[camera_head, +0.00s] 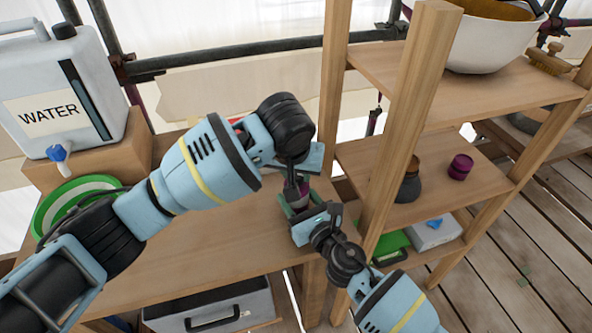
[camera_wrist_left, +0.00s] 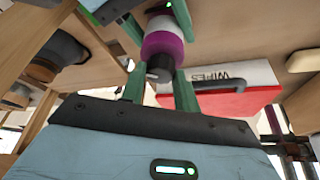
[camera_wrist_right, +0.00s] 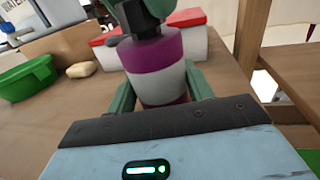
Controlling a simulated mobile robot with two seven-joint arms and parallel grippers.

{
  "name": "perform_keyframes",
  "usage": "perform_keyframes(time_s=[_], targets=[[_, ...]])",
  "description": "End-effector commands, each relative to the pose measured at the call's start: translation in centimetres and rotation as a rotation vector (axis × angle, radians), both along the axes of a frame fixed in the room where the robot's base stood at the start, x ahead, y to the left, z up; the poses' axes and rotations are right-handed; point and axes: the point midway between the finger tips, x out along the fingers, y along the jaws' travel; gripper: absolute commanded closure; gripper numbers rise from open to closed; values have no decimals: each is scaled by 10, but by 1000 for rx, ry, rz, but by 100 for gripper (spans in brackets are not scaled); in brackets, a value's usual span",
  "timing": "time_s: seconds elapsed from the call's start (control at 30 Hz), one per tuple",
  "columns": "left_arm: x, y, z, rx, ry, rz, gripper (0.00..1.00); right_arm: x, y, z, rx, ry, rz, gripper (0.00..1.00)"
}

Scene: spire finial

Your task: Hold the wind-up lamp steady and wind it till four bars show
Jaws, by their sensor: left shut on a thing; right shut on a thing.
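The wind-up lamp (camera_head: 301,195) is a small purple and white cylinder with a black knob on its end, mostly hidden by my grippers in the head view. It stands at the bench's right end. My left gripper (camera_wrist_left: 160,82) is shut on the black knob from above. My right gripper (camera_wrist_right: 162,92) is shut around the lamp's body (camera_wrist_right: 155,66), lower down, its green fingers on both sides. The lamp's body also shows in the left wrist view (camera_wrist_left: 162,42). I cannot see any charge bars on it.
A white WATER container (camera_head: 60,90) stands on a wooden block at the left, with a green bowl (camera_head: 52,207) below it. A red and white wipes box (camera_wrist_left: 232,92) sits behind the lamp. A shelf post (camera_head: 402,130) rises close to the right of my grippers.

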Motion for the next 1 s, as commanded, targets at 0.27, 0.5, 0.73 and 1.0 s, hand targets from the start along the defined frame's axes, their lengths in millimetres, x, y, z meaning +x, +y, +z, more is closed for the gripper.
perform_keyframes(time_s=[0.27, 0.5, 0.73, 1.0], targets=[[0, 0, 0, -1, 1, -29, 92, 0, 0, 0, 0, 1, 0, 75], [0, 1, -1, -2, 2, -154, 92, 0, 0, -1, 0, 1, 0, 75], [1, 3, 0, -3, 3, -353, 92, 0, 0, -1, 0, 1, -1, 75], [2, 3, 0, -2, 3, -610, 92, 0, 0, -1, 0, 1, -1, 75]])
